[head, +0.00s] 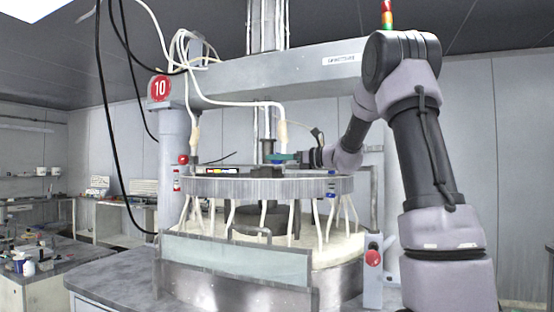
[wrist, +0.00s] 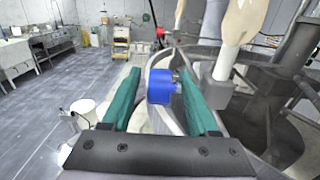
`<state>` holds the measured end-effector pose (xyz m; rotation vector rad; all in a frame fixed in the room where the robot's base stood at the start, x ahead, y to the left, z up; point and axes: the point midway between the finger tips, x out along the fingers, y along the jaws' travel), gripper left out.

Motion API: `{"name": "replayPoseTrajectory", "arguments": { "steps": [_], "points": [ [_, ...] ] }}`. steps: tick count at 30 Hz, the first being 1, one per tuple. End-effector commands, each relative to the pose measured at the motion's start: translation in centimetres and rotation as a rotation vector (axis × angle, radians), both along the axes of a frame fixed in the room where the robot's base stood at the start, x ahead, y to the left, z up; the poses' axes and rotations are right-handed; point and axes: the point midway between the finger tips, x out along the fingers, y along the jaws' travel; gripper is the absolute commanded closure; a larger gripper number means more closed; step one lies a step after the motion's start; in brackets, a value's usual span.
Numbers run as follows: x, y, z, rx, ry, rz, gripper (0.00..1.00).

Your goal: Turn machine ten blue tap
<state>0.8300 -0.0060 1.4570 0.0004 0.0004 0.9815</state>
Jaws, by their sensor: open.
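The wide grey ring (head: 260,187) with white hoses lies below my gripper. Another blue fitting (head: 331,188) is on its right side. A red button (head: 373,257) stands at front right, and a red knob (head: 183,160) at left. In the wrist view, open floor (wrist: 50,110) lies left.

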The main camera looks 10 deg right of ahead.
Motion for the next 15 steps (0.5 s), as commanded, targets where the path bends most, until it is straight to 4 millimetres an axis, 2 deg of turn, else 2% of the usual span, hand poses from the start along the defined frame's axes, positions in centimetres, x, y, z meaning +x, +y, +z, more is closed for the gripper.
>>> {"name": "replayPoseTrajectory", "arguments": {
  "steps": [8, 9, 13, 14, 15],
  "points": [
    [0.13, 0.23, 0.02, 0.000, 0.000, 0.000, 0.40],
    [0.13, 0.23, 0.02, 0.000, 0.000, 0.000, 0.44],
    [0.12, 0.22, 0.02, 0.000, 0.000, 0.000, 0.94],
    [0.12, 0.22, 0.02, 0.000, 0.000, 0.000, 1.00],
    [0.12, 0.21, 0.02, 0.000, 0.000, 0.000, 1.00]
  ]
}}
